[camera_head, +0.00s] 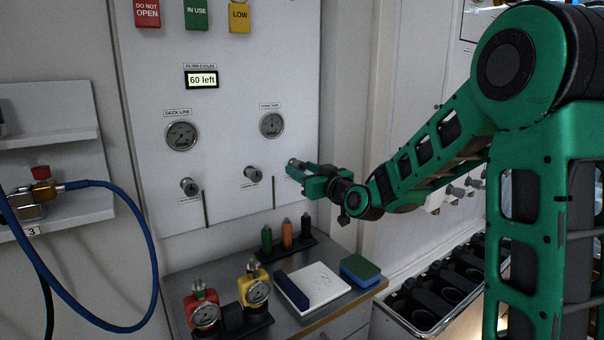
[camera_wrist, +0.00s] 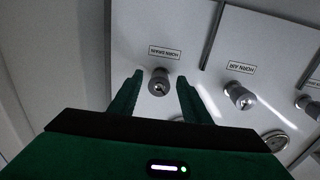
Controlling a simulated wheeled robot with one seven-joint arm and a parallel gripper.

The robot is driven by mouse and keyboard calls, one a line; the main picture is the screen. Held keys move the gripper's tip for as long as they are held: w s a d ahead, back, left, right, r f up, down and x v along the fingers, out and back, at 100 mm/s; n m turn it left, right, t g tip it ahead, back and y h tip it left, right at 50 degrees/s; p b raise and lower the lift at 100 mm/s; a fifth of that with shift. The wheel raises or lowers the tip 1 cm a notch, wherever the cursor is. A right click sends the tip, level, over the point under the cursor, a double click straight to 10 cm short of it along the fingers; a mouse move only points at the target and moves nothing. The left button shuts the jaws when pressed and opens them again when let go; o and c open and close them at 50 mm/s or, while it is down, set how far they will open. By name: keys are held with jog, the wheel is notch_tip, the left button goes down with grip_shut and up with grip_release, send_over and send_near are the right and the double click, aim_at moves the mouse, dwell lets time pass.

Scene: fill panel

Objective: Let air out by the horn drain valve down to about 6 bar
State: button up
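The horn drain valve is a small round metal knob (camera_wrist: 159,82) under a "HORN DRAIN" label in the wrist view. My gripper (camera_wrist: 160,92) is open, with one finger on each side of the knob. I cannot tell whether either finger touches it. In the head view my gripper (camera_head: 298,166) is at the right part of the panel and hides most of that valve. The horn tank gauge (camera_head: 271,125) is above and left of my gripper. Its needle is too small to read.
The panel (camera_head: 225,140) also carries a deck line gauge (camera_head: 182,136), a horn air knob (camera_wrist: 239,95), another knob (camera_head: 190,187) and a "60 left" display (camera_head: 201,79). Thin upright bars separate the knobs. Below, a bench holds red and yellow gauge fittings (camera_head: 254,286) and a sponge (camera_head: 360,269).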

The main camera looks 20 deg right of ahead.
jog(key=v, duration=1)
jog(key=shift+s, duration=0.3)
jog(key=shift+d+f, duration=0.1)
dwell(6.6)
